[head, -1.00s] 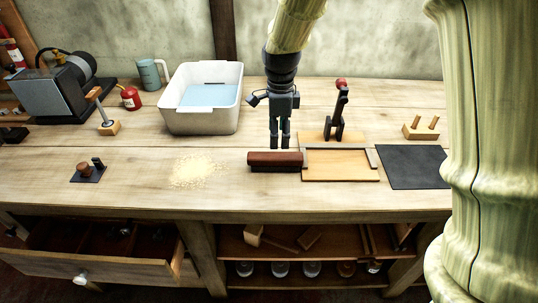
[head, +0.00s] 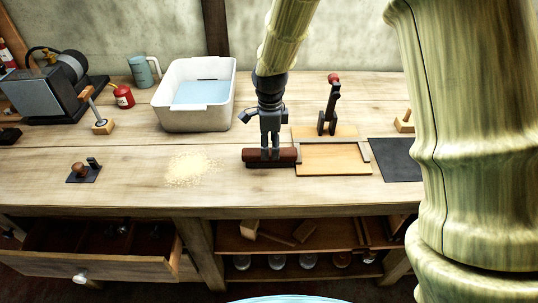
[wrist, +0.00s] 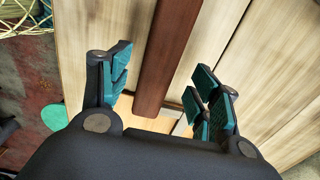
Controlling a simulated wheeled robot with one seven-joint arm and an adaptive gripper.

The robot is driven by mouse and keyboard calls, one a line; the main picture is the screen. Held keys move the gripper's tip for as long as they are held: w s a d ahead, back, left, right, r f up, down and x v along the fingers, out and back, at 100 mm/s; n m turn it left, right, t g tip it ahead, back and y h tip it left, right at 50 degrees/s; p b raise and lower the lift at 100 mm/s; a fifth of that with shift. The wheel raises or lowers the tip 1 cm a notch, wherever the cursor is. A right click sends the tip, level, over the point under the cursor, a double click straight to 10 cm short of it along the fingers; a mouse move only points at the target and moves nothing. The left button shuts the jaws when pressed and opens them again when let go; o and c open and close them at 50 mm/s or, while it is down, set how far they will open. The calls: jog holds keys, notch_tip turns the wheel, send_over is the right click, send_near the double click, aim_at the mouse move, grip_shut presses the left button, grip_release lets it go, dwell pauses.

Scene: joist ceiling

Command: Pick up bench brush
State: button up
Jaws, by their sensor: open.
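The bench brush (head: 287,156) is a long reddish-brown block with a dark lower part, lying on the workbench near its front edge. My gripper (head: 270,153) is over the middle of the brush in the head view, pointing down. In the wrist view the brush (wrist: 170,50) runs as a brown bar between the two spread fingers of my gripper (wrist: 160,68). The fingers are open, with gaps visible on both sides of the brush. How far the tips reach down beside it is hard to tell.
A wooden board with raised edges (head: 330,159) lies just right of the brush, with a dark upright clamp (head: 329,112) behind it. A white basin (head: 191,121) stands behind left. Sawdust (head: 193,168) lies left. An open drawer (head: 95,260) sticks out below.

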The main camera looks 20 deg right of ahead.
aim_at(270, 151)
jog(key=shift+f+p, duration=0.45)
jog(key=shift+f, duration=1.2)
jog(key=c, duration=1.2)
jog(key=shift+c, duration=0.2)
jog(key=shift+r+b, duration=0.45)
jog(key=shift+r, duration=0.3)
jog(key=shift+a+r+b, duration=0.1)
jog(key=shift+r+b, duration=0.3)
jog(key=shift+r, duration=0.5)
jog(key=s+a+r+b, duration=0.1)
jog(key=s+b, duration=0.1)
jog(key=s, duration=0.6)
jog(key=s+a+b, duration=0.2)
jog(key=s, duration=0.5)
jog(key=shift+s+r, duration=0.4)
